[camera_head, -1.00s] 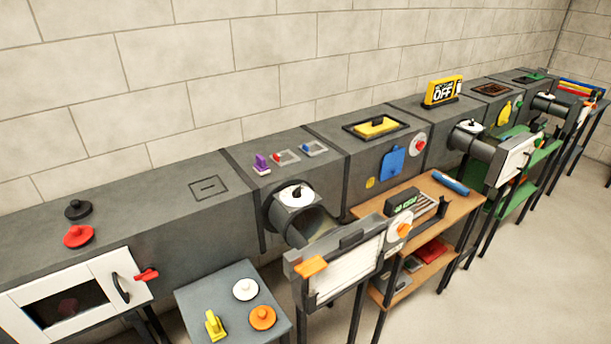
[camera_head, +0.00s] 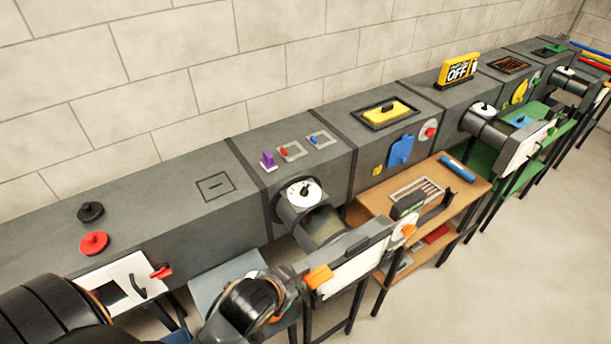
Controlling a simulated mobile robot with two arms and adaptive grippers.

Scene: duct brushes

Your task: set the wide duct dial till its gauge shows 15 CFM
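The near, wider duct (camera_head: 327,226) opens towards the front from the grey cabinet row. A round white gauge face (camera_head: 303,193) with a black pointer sits on top of it; its reading is too small to make out. A white disc dial with an orange knob (camera_head: 408,231) is at the right end of the white-fronted box before the duct. My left gripper (camera_head: 292,287) comes in from the lower left, just left of the box and its orange tab (camera_head: 318,276). It is apart from the orange knob. Its fingers are mostly hidden behind its dark wrist. My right gripper is out of view.
A small grey table (camera_head: 215,280) stands partly behind my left arm. A wooden shelf (camera_head: 365,212) with a dark box and a blue cylinder (camera_head: 457,169) is right of the duct. A second, smaller-looking duct (camera_head: 490,127) lies farther right. Floor at the lower right is clear.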

